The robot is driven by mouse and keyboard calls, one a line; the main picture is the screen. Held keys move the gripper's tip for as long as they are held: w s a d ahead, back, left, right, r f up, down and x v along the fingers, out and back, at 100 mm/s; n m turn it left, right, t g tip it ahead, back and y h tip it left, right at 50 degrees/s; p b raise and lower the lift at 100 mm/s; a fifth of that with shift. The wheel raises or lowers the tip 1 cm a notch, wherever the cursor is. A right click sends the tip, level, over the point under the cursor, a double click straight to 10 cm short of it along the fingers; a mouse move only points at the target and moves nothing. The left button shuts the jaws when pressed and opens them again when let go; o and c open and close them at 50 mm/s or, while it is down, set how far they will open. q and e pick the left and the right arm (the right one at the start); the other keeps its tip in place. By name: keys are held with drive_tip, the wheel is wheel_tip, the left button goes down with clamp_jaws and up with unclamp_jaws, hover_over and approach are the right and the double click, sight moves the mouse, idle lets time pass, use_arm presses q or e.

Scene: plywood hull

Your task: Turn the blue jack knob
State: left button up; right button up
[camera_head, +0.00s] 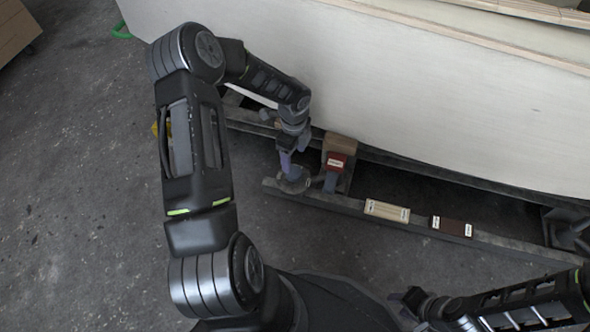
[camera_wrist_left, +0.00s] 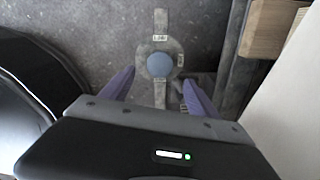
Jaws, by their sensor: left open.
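In the left wrist view the blue jack knob (camera_wrist_left: 160,65) is a round blue cap at the middle of a grey cross-shaped metal piece with small labels on its arms. My left gripper (camera_wrist_left: 158,84) is open, its two purple fingers on either side of the knob, apart from it in the picture. How far above the knob the fingers are I cannot tell. In the head view my left gripper (camera_head: 289,166) points down over a round grey plate (camera_head: 298,184) by the beam and hides the knob. My right gripper (camera_head: 414,299) is at the bottom right, its fingers unclear.
The pale plywood hull (camera_head: 420,90) stands just behind. A wooden block with a red labelled piece (camera_head: 337,162) is close to the right of my left gripper. A light labelled block (camera_head: 386,211) and a dark one (camera_head: 452,227) lie along the metal beam (camera_head: 510,245).

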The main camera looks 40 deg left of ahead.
sight(294, 172)
use_arm(q)
drive_tip(key=shift+f+b, duration=1.7)
drive_tip(key=shift+f, duration=2.25)
drive_tip(key=c, duration=1.4)
